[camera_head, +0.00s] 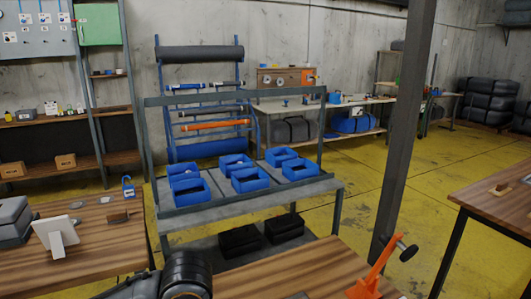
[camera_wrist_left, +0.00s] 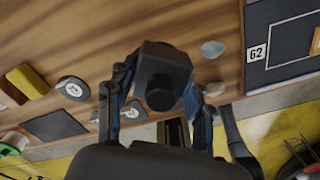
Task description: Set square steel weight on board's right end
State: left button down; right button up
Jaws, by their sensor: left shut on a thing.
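My left gripper (camera_wrist_left: 158,100) is shut on a dark, square-bodied block with a round knob, which looks like the steel weight (camera_wrist_left: 162,62). One finger is on each side of it, in front of a wooden tabletop. Whether the weight touches the table cannot be told. A dark panel with a white outline and the label 62 (camera_wrist_left: 290,45) lies at the upper right of the wrist view; I cannot tell whether it is the board. In the head view, only my dark left arm shows at the bottom; its fingertips and the weight are not visible. My right gripper is not in view.
In the wrist view, a yellow block (camera_wrist_left: 28,80), a marked round disc (camera_wrist_left: 72,88) and a dark flat pad (camera_wrist_left: 55,126) lie left of the gripper. A pale disc (camera_wrist_left: 213,48) lies right. In the head view, an orange clamp (camera_head: 370,277) stands at the table edge.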

pick_arm(q)
jog(key=m, duration=0.2)
jog(key=a+m, duration=0.1)
jog(key=m, duration=0.2)
jog(key=shift+a, duration=0.2)
jog(key=m, duration=0.2)
jog(key=a+m, duration=0.1)
jog(key=m, duration=0.1)
jog(key=shift+s+a+m, duration=0.1)
jog(key=shift+m, duration=0.2)
jog(key=a+m, duration=0.3)
jog(key=m, duration=0.9)
jog(key=s+a+m, duration=0.1)
jog(key=a+m, duration=0.2)
jog(key=m, duration=0.9)
jog(key=shift+s, duration=0.2)
jog(key=shift+d+r, duration=0.1)
